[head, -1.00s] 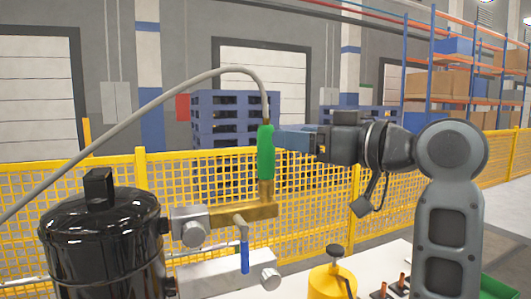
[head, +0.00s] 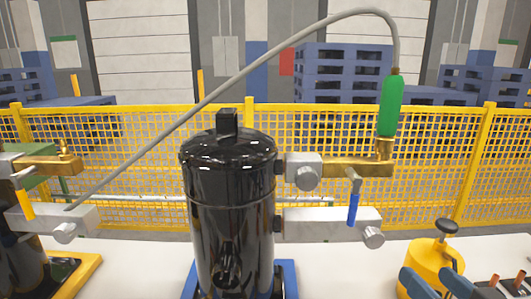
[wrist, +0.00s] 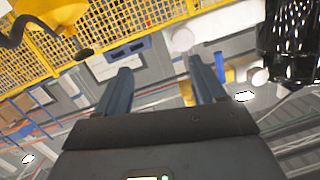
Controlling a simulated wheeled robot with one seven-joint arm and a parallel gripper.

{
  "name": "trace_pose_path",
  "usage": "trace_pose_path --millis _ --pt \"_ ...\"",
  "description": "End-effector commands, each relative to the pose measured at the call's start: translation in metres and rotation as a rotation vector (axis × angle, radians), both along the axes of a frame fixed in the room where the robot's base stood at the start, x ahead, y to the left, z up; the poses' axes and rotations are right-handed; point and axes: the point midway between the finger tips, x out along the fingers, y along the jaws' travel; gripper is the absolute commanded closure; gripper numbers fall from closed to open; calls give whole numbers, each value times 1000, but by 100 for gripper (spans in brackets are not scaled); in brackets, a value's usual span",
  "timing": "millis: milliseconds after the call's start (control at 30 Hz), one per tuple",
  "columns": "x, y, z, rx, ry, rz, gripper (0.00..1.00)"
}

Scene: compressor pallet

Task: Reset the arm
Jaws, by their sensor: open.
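My gripper (head: 430,280) is at the bottom right of the head view, in front of a yellow canister. Only its two blue-grey fingers show there; the rest of my arm is out of frame. In the wrist view my gripper (wrist: 162,78) has its fingers wide apart with nothing between them. A green handle (head: 391,106) with a grey hose stands upright on a brass fitting (head: 345,170) at the right of the black tank (head: 230,210). My gripper is well below the handle and apart from it.
A blue lever (head: 353,209) hangs under the brass fitting. The yellow canister (head: 428,257) has a black knob. Another tank unit with brass and grey fittings (head: 50,218) stands at left. A yellow mesh fence (head: 330,125) runs behind the white table (head: 140,262).

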Motion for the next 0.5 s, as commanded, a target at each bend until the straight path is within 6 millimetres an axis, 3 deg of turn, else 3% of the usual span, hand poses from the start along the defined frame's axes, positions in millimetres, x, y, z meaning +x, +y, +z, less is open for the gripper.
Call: trace_pose_path --millis 33,200,500 --pt "-16 1 -18 -1 21 -15 30" --pt "-66 4 -57 -21 49 -62 30" --pt "-164 11 -98 -74 90 -109 30"
